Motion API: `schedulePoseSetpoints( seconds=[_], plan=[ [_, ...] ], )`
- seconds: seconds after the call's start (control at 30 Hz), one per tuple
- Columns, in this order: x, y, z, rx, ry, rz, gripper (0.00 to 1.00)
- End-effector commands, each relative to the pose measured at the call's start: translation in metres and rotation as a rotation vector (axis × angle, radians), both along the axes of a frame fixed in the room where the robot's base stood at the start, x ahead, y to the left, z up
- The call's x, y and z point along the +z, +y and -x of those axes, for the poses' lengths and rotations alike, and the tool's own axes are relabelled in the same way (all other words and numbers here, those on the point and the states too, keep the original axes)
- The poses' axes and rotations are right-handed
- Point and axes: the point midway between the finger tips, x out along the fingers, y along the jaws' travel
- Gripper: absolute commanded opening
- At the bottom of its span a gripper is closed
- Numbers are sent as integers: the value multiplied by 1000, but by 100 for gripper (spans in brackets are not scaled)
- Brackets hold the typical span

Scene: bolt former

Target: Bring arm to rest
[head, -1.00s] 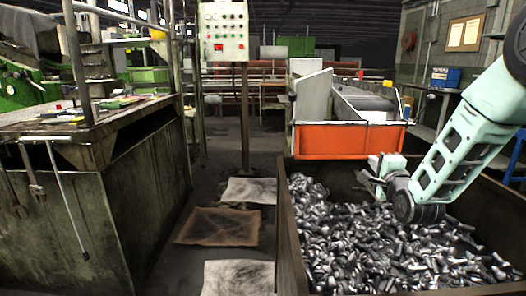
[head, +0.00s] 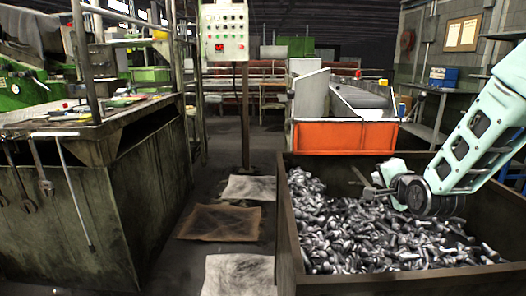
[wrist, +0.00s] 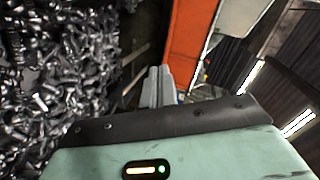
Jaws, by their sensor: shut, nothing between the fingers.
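My gripper (head: 368,186) hangs over the bin of bolts in the head view, at the end of my pale green arm. In the wrist view its fingers (wrist: 159,84) lie side by side, shut with nothing between them. Below it, loose metal bolts (head: 345,232) fill the dark bin (head: 287,225); the bolts also show at the left of the wrist view (wrist: 60,80). The gripper appears apart from the bolts, near the bin's far side.
An orange-fronted machine (head: 343,136) stands just behind the bin. A control panel (head: 223,32) on a post is at the centre. A workbench (head: 95,190) with hanging wrenches is at left. Stained sheets (head: 220,222) lie on the aisle floor.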

Motion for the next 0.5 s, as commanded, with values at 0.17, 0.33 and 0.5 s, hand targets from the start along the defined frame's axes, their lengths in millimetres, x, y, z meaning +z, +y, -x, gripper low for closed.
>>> schedulePoseSetpoints(
  seconds=[0.17, 0.33, 0.5],
  plan=[
    [-14, -3, 38, 93, 197, 220, 0],
    [-35, -7, 109, 302, 475, 503, 0],
    [-49, -12, 185, 565, 707, 712, 0]
  ],
)
